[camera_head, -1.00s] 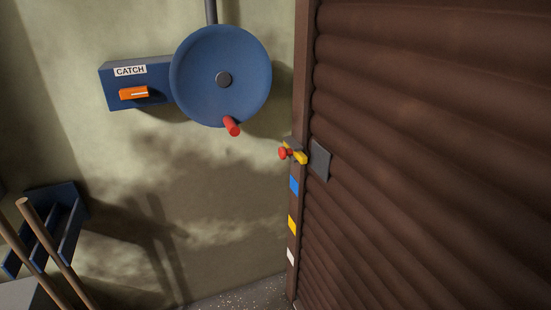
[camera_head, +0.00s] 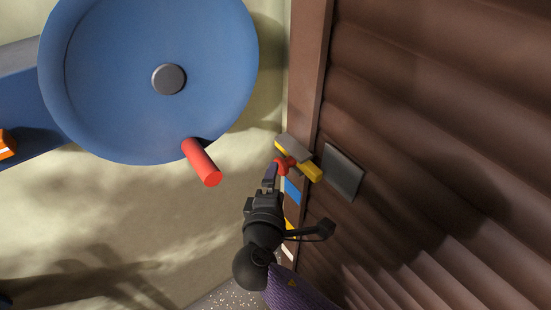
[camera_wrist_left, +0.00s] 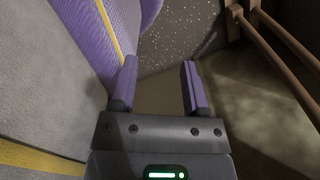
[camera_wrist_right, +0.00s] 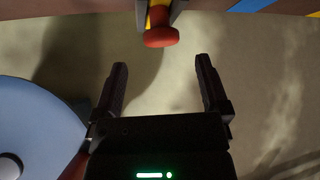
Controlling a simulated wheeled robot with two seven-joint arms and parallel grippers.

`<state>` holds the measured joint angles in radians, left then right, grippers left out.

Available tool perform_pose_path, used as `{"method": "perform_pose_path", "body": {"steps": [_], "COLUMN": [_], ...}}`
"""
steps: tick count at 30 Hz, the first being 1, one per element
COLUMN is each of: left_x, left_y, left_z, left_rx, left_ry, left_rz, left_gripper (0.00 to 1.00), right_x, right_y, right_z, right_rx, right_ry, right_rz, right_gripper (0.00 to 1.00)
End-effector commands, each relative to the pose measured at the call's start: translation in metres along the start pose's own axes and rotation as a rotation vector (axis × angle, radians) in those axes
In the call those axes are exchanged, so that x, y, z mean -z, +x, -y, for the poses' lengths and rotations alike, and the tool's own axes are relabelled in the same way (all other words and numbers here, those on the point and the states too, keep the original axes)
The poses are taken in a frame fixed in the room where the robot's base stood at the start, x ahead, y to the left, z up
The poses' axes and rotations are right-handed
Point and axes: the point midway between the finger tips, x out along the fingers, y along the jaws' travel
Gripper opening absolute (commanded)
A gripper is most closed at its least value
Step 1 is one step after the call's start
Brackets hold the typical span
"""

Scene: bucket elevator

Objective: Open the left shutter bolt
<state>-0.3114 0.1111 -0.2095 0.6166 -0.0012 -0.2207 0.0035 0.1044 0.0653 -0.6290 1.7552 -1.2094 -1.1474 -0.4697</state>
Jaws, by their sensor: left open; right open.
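The shutter bolt is a yellow bar (camera_head: 313,172) with a red knob (camera_head: 282,165), set in a grey bracket (camera_head: 294,146) on the door frame at the shutter's left edge. My right gripper (camera_head: 270,178) is just below the knob in the head view and partly overlaps it. In the right wrist view, the red knob (camera_wrist_right: 161,37) is ahead of the open, empty fingers (camera_wrist_right: 160,85), near the top centre, with a gap between. My left gripper (camera_wrist_left: 158,85) is open and empty, low over the floor, and out of the head view.
The brown ribbed shutter (camera_head: 430,120) fills the right side. A blue wheel (camera_head: 110,90) with a red handle (camera_head: 202,162) is on the wall at left, close to my right gripper. Wooden rails (camera_wrist_left: 285,40) stand near my left gripper.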

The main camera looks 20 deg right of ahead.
Motion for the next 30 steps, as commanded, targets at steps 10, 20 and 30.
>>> {"method": "perform_pose_path", "body": {"steps": [10,20,30], "left_x": [-0.018,-0.013,-0.005], "left_y": [0.018,0.017,0.018], "left_z": [0.014,0.013,0.013], "left_rx": [0.022,0.021,0.020], "left_ry": [0.007,0.004,0.003], "left_rz": [0.040,0.030,0.017], "left_gripper": [0.59,0.59,0.59], "right_x": [0.001,0.000,0.000], "right_y": [0.063,0.065,0.065], "right_z": [0.002,0.001,0.001], "right_rx": [0.002,0.003,0.003], "right_ry": [-0.001,0.000,0.000], "right_rz": [0.000,-0.002,-0.002], "right_gripper": [0.95,0.82,0.10]}}
